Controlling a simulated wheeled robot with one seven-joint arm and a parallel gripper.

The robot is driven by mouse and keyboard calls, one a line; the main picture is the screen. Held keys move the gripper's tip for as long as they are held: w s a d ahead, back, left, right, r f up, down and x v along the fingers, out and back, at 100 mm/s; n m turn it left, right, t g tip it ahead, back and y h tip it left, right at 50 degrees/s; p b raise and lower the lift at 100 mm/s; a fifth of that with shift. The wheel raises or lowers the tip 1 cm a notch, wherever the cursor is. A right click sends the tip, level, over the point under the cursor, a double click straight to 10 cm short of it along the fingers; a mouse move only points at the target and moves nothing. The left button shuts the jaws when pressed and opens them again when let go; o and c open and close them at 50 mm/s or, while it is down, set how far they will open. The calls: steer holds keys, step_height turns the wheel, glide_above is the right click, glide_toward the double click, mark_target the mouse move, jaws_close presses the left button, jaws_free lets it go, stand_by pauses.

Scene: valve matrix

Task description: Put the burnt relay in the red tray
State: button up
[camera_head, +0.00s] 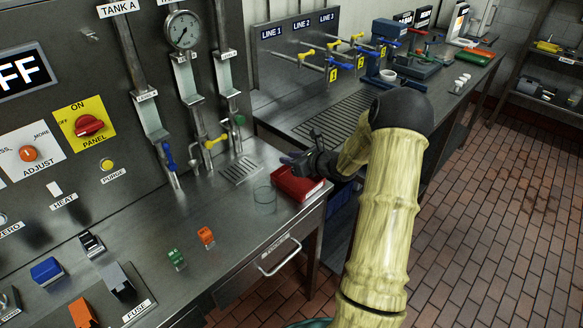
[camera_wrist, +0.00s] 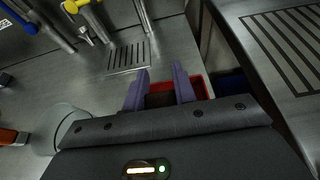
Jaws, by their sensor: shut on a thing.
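The red tray (camera_head: 300,186) sits at the right end of the steel counter, under my gripper (camera_head: 292,160). In the wrist view the red tray (camera_wrist: 200,88) shows behind and to the right of my gripper (camera_wrist: 161,76). The two purple fingers are apart, with a dark brown block (camera_wrist: 160,99) between them, seen against the tray. It looks like the burnt relay, and my gripper is shut on it. Its lower part is hidden, so I cannot tell whether it touches the tray floor.
A clear glass (camera_head: 265,199) stands just left of the tray. An orange relay (camera_head: 206,236) and a green one (camera_head: 176,258) stand on the counter farther left. A slotted drain (camera_head: 240,170) lies behind the glass. A gap separates this counter from the back bench (camera_head: 300,112).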

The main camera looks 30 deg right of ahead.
steer(key=shift+f, duration=1.9)
steer(key=shift+f, duration=0.1)
steer(key=o, duration=1)
steer(key=b+v, duration=0.1)
steer(key=v, duration=1.1)
